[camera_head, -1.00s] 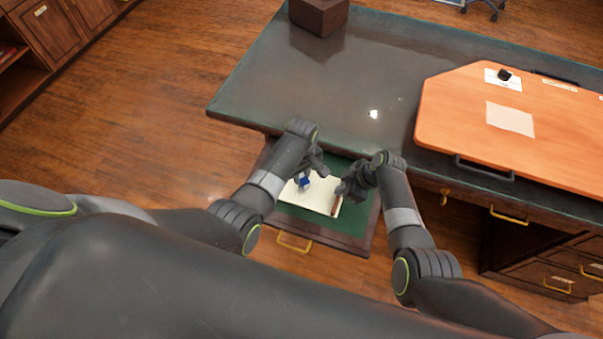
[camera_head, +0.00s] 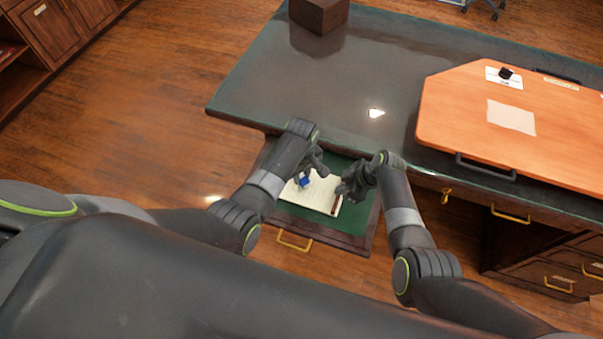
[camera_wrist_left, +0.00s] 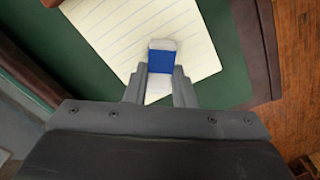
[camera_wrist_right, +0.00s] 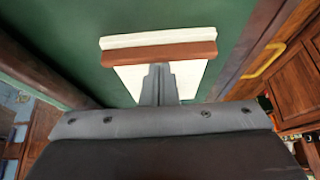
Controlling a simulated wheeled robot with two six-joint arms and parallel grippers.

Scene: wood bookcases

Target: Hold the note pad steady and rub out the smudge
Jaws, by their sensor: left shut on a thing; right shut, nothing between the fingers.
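The note pad (camera_head: 312,196) lies in the open green-lined drawer. It has cream lined paper, clear in the left wrist view (camera_wrist_left: 129,35), and a brown bound edge (camera_wrist_right: 160,53). My left gripper (camera_wrist_left: 159,75) is shut on a blue-and-white eraser (camera_wrist_left: 161,56), held over or on the paper; I cannot tell if it touches. In the head view the eraser (camera_head: 304,181) is a small blue spot. My right gripper (camera_wrist_right: 159,68) is shut and empty, its fingertips at the brown edge of the pad. Contact there is not clear. I see no smudge; the gripper and eraser hide part of the page.
The drawer (camera_head: 357,232) has dark wooden walls close around the pad and a brass handle (camera_head: 295,241). The desk top (camera_head: 330,88) lies behind it, with an orange board (camera_head: 460,120) on the right and a dark box (camera_head: 318,15) at the back.

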